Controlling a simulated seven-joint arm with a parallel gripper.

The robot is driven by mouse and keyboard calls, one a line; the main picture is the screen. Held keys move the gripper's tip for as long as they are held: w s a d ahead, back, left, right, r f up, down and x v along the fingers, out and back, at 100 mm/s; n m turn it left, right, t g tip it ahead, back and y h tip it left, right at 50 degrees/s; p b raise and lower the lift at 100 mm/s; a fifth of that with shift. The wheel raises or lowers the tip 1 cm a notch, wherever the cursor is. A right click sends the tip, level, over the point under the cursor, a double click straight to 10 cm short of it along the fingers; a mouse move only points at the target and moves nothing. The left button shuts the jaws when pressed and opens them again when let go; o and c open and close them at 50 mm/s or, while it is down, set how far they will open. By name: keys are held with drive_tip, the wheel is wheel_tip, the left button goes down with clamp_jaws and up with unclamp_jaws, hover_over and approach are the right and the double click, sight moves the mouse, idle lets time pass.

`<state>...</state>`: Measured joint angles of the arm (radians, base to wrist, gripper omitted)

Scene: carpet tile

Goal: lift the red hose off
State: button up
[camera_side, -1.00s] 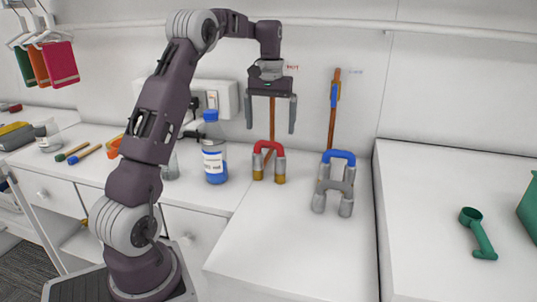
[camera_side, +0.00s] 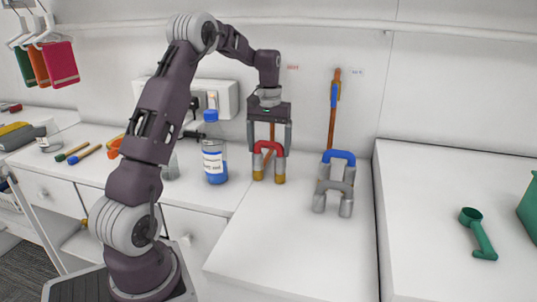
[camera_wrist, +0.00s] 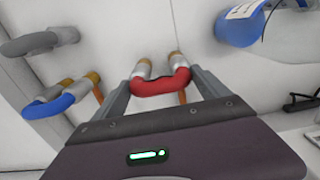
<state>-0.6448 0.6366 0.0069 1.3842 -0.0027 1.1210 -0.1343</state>
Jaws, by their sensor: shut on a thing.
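The red hose (camera_side: 268,145) is a short arch joining two upright grey stubs with brass-coloured lower parts, on the white counter by the wall. My gripper (camera_side: 269,151) has come down over it from above, one finger on each side, and is shut on it. In the wrist view the red hose (camera_wrist: 162,84) lies between the two fingers, still seated at the stubs as far as I can see. A blue hose (camera_side: 338,155) and a grey hose (camera_side: 336,187) arch over similar stubs to the right.
A blue-capped bottle (camera_side: 214,160) stands close on the left. An orange pipe (camera_side: 332,125) with a blue handle runs up the wall behind. The counter (camera_side: 295,250) in front is clear.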

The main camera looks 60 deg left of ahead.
wheel_tip(320, 180, up, 15)
idle(0.9)
